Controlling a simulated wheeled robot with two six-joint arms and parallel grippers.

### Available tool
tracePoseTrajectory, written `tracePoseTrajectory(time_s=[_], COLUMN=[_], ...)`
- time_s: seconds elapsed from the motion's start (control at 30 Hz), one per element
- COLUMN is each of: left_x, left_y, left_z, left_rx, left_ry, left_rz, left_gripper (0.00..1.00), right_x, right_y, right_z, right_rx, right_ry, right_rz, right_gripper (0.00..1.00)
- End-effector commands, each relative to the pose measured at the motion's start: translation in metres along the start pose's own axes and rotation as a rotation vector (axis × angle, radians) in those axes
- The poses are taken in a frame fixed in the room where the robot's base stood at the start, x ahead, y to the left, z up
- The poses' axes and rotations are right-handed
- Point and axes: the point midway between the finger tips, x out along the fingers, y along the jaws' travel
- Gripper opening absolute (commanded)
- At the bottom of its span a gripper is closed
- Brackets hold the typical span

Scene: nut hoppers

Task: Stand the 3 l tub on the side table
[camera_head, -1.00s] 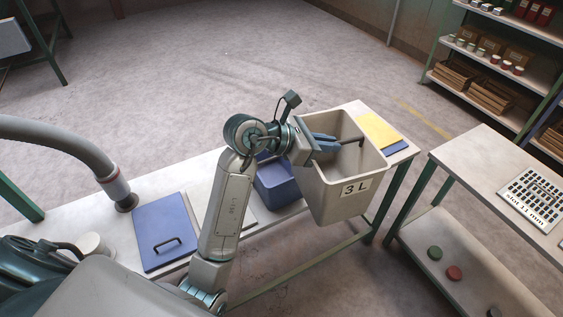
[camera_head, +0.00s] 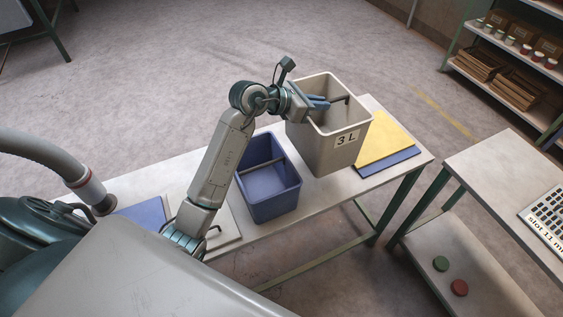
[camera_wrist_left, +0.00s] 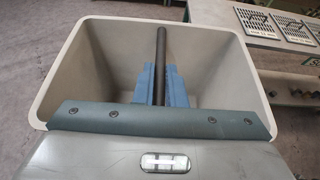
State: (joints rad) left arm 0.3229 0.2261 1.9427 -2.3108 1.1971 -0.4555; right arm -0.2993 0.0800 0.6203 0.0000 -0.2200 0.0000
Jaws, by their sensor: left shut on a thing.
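The 3 l tub (camera_head: 343,160) is a beige-grey, open-topped box with a "3 L" label on its front and a dark bar across its inside. My left gripper (camera_head: 323,103) reaches in over the tub's left rim, its blue fingers shut on the bar. In the left wrist view the fingers (camera_wrist_left: 164,84) close on the bar (camera_wrist_left: 161,50) inside the tub (camera_wrist_left: 100,60). The tub is upright over the long pale table (camera_head: 270,222), at its back right part. I cannot tell whether its base touches the top. My right gripper is not in view.
A blue tub (camera_head: 290,203) stands close to the left of the 3 l tub. Yellow and blue lids (camera_head: 383,140) lie to its right. A second table (camera_head: 510,190) stands at right, with a slotted plate (camera_head: 547,212) and red and green discs below. Shelves (camera_head: 510,65) stand at the back right.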

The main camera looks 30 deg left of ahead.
Motion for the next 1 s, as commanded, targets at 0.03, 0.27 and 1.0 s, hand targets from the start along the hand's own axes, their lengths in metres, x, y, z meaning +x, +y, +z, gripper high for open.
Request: tracePoseTrajectory(time_s=[0.03, 0.27, 1.0], left_x=[0.003, 0.017, 0.043], left_y=[0.000, -0.001, 0.000], left_z=[-0.008, -0.041, -0.104], left_rx=[-0.001, -0.004, 0.002], left_ry=[-0.002, 0.002, -0.003], left_rz=[0.000, -0.001, 0.001], left_gripper=[0.00, 0.00, 0.00], right_x=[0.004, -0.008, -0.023], right_y=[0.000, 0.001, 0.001], right_z=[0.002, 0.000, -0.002], right_rx=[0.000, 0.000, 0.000], right_ry=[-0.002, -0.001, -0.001], right_rz=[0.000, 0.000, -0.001], right_gripper=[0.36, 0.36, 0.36])
